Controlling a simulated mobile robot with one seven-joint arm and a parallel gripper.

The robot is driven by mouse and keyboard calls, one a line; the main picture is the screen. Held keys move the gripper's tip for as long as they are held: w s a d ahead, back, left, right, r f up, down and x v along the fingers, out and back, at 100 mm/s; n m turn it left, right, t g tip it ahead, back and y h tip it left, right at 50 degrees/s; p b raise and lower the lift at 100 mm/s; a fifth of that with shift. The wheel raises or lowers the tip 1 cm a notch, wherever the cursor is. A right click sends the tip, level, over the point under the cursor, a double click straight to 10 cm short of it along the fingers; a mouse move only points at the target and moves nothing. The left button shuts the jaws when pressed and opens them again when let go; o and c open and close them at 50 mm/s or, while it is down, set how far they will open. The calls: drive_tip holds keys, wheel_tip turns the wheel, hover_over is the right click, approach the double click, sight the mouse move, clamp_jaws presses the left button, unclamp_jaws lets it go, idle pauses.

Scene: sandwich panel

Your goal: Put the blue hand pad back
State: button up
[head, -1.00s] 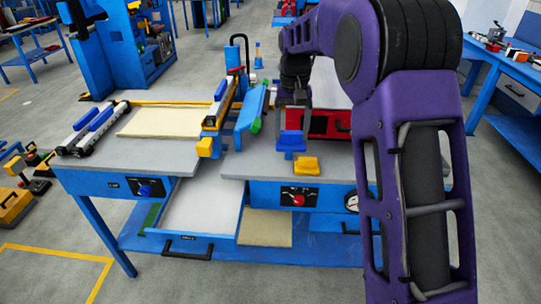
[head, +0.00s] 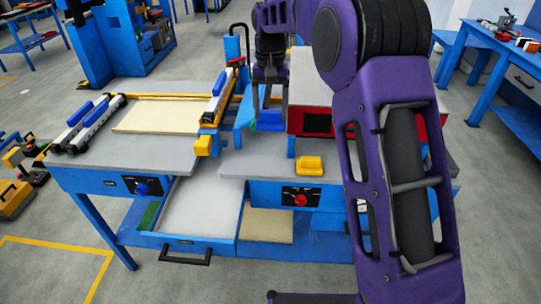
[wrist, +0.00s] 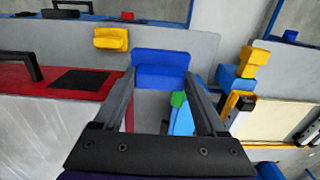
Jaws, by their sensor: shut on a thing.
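The blue hand pad (head: 268,122) is between the fingertips of my gripper (head: 269,112), at the left end of the red box in the head view. In the wrist view the blue hand pad (wrist: 160,75) spans the gap between the fingertips of my gripper (wrist: 161,82), which is shut on it. Whether the pad touches anything below is unclear. A yellow pad (head: 310,165) sits on the bench's front edge and also shows in the wrist view (wrist: 111,39).
The red box (head: 320,122) with a pale top stands right of the pad. A light blue part with a green piece (wrist: 180,112) is close below the pad in the wrist view. A yellow-and-blue guide rail (head: 218,105) stands left. The drawer (head: 200,205) hangs open in front.

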sight(270, 112)
wheel_tip(270, 112, down, 16)
drive_tip(key=shift+r+b, duration=0.25)
drive_tip(key=shift+b, duration=0.1)
drive_tip(key=shift+f, duration=0.2)
drive_tip(key=o, duration=1.4)
wheel_tip(270, 112, up, 12)
drive_tip(key=shift+r+p, duration=0.2)
drive_tip(key=shift+p, duration=0.15)
